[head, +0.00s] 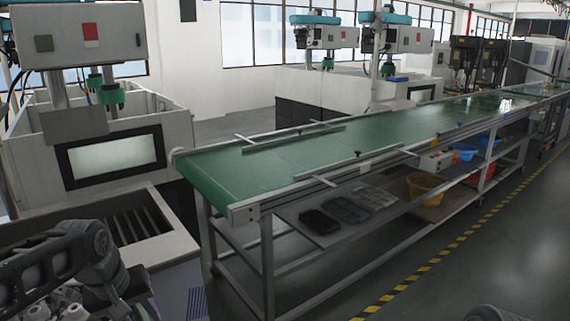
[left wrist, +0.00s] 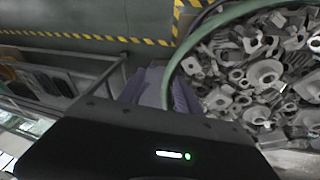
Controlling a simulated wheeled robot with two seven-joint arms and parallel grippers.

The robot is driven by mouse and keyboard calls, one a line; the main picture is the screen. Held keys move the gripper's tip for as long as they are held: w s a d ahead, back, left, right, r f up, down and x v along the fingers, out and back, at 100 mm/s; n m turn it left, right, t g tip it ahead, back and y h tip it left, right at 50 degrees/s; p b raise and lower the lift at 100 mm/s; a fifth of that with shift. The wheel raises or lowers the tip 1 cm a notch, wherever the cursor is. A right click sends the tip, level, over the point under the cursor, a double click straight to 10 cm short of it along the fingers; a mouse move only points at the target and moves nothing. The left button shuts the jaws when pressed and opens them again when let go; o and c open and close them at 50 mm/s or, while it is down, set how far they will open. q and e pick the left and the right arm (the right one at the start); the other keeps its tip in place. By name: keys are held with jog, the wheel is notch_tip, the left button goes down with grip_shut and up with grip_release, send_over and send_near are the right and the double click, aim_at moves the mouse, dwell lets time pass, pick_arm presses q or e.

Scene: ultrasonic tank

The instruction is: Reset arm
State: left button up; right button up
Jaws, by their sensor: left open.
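My left arm comes in at the lower left of the head view, bent beside the left machine, and its gripper is not clearly seen there. In the left wrist view, the dark housing of my left gripper (left wrist: 165,92) fills the bottom, with a small green light on it. The gripper is open, and I see nothing held in it. A dark rounded part, likely of my right arm, shows at the bottom right edge of the head view. My right gripper is out of view.
A green conveyor (head: 300,159) runs from the centre to the back right, with trays (head: 350,208) and a yellow basket (head: 424,186) beneath. A machine (head: 115,160) stands left. A green-rimmed bin (left wrist: 188,42) of metal parts (left wrist: 265,72) lies right of the gripper. The aisle floor is clear.

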pick_arm(q)
jog(key=w+d+f+m+t+h, duration=0.1)
jog(key=w+d+f, duration=0.1)
jog(key=d+f, duration=0.35)
jog(key=w+d+f+m+t+h, duration=0.1)
jog(key=w+d+f, duration=0.2)
jog(key=f, duration=0.5)
jog(key=s+d+f+h, duration=0.1)
jog(key=s+d+f, duration=0.15)
jog(key=f, duration=0.35)
jog(key=s+d+f, duration=0.2)
jog(key=d+f, duration=0.1)
jog(key=f, duration=0.3)
jog(key=s+d+f+g, duration=0.2)
jog(key=s+d+f, duration=0.2)
jog(key=s+f, duration=0.3)
jog(key=s+d+f+m+g, duration=0.1)
jog(key=s+d+f, duration=0.3)
jog(key=s, duration=1.1)
notch_tip(320, 180, down, 4)
jog(key=shift+d+r+m+g+h, duration=0.2)
jog(key=shift+m+g+h, duration=0.1)
jog(key=shift+g, duration=0.6)
